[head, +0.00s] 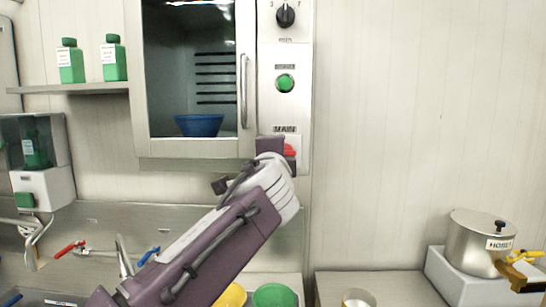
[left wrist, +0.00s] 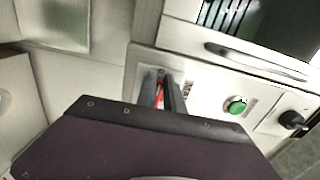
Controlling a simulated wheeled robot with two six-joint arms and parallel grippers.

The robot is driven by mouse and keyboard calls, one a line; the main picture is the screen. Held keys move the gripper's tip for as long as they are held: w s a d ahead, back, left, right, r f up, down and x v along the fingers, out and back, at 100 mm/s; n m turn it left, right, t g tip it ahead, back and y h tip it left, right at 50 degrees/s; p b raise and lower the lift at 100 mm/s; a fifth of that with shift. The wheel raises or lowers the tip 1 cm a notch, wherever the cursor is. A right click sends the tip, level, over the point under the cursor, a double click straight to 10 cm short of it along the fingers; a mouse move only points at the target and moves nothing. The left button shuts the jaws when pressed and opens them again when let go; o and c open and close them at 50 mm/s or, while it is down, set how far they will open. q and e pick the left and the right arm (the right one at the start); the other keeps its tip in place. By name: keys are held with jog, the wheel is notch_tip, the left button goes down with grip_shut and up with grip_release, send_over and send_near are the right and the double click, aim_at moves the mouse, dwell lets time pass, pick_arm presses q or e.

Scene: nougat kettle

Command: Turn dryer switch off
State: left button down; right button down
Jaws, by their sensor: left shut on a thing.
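The dryer (head: 198,75) hangs on the wall with a glass door and a control panel on its right side. The red main switch (head: 290,150) sits low on the panel below the label MAIN, partly hidden by my left gripper (head: 272,148). In the left wrist view my left gripper (left wrist: 164,92) has its fingers around the red switch (left wrist: 160,98), shut on it. A green round button (head: 285,83) is above the switch; it also shows in the left wrist view (left wrist: 236,105). My right gripper is not in view.
A black knob (head: 285,15) is at the panel's top. A blue bowl (head: 199,125) is inside the dryer. Green bottles (head: 70,61) stand on a shelf at left. A steel pot (head: 478,243) stands at lower right. The wall right of the dryer is clear.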

pick_arm(q)
jog(key=c, duration=1.5)
grip_release()
jog(key=shift+w, duration=0.1)
jog(key=shift+o, duration=0.2)
jog(key=s+b, duration=0.3)
jog(key=s, duration=0.6)
